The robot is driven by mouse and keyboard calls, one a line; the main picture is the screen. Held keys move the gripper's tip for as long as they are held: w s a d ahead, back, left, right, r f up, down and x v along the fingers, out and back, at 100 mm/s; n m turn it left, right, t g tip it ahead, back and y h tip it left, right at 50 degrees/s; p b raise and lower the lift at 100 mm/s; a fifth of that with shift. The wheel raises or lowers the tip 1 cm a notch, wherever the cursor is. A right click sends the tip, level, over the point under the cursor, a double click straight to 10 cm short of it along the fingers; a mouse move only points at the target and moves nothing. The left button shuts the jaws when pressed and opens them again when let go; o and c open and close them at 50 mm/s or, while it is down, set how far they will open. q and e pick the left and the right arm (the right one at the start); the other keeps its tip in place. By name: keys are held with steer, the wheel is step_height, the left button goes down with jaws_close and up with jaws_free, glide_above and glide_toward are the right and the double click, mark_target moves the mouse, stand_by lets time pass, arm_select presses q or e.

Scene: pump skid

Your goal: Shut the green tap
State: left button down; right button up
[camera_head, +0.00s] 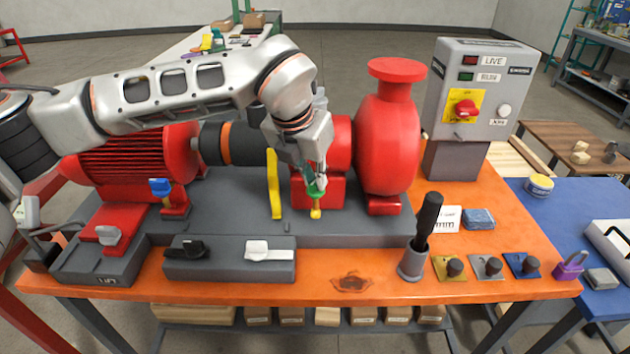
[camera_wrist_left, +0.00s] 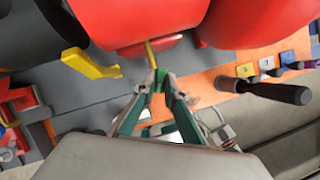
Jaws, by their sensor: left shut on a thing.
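The green tap (camera_head: 315,190) sits low at the front of the red pump, on a short yellow pipe (camera_head: 316,213). In the left wrist view the green tap (camera_wrist_left: 160,80) is between my fingertips, with the yellow pipe (camera_wrist_left: 150,54) beyond it. My left gripper (camera_head: 316,181) reaches down from above and is shut on the green tap; in the wrist view its fingertips (camera_wrist_left: 160,78) meet around it. The fingers hide part of the tap, and I cannot tell how far it is turned. My right gripper is not in view.
A yellow lever (camera_head: 274,184) stands just left of the tap. A blue tap (camera_head: 160,187) is further left. A black-handled tool (camera_head: 427,222) stands in a grey cup at right front. Black and white levers (camera_head: 268,252) sit on a front block. The red pump casing (camera_head: 387,145) is close right.

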arm_select(q)
steer(key=m, duration=0.2)
steer(key=shift+w+a+m+g+h, duration=0.1)
steer(key=shift+m+g+h, duration=0.2)
steer(key=shift+m+h, duration=0.1)
steer(key=m+g+h+p, duration=0.1)
steer(key=m, duration=0.2)
steer(key=shift+w+r+m, duration=0.1)
steer(key=shift+m, duration=0.2)
steer(key=m+g+p, duration=0.1)
steer(key=m, duration=0.2)
steer(key=shift+p, duration=0.3)
steer(key=shift+w+m+g+h+p, duration=0.1)
steer(key=shift+m+g+h+p, duration=0.2)
steer(key=shift+m+g+p, duration=0.85)
steer(key=shift+m+t+b, duration=0.35)
steer(key=shift+m+t, duration=0.1)
steer(key=c, duration=2.1)
jaws_free()
